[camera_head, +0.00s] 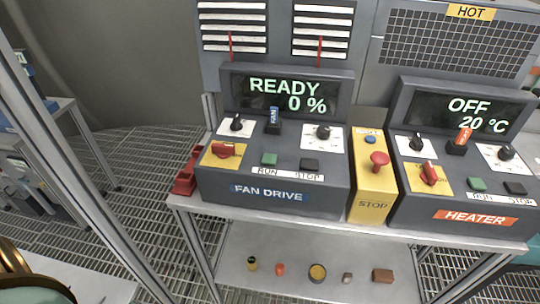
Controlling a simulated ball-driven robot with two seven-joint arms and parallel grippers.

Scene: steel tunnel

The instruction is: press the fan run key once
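The fan drive panel (328,198) stands on a steel bench in the middle of the view. Its display (290,95) reads READY and 0 %. The fan run key (269,159) is a small green square key above the RUN label (267,172). The black stop key (309,164) sits to its right, above the STOP label. Nothing covers the run key. Neither of my grippers is in view.
The fan panel also has a red rotary switch (224,150), black knobs and a blue-tagged key switch (274,120). A yellow stop box (367,190) with a red mushroom button (380,158) stands between it and the similar heater panel (405,212). Small parts lie on the lower shelf (330,240).

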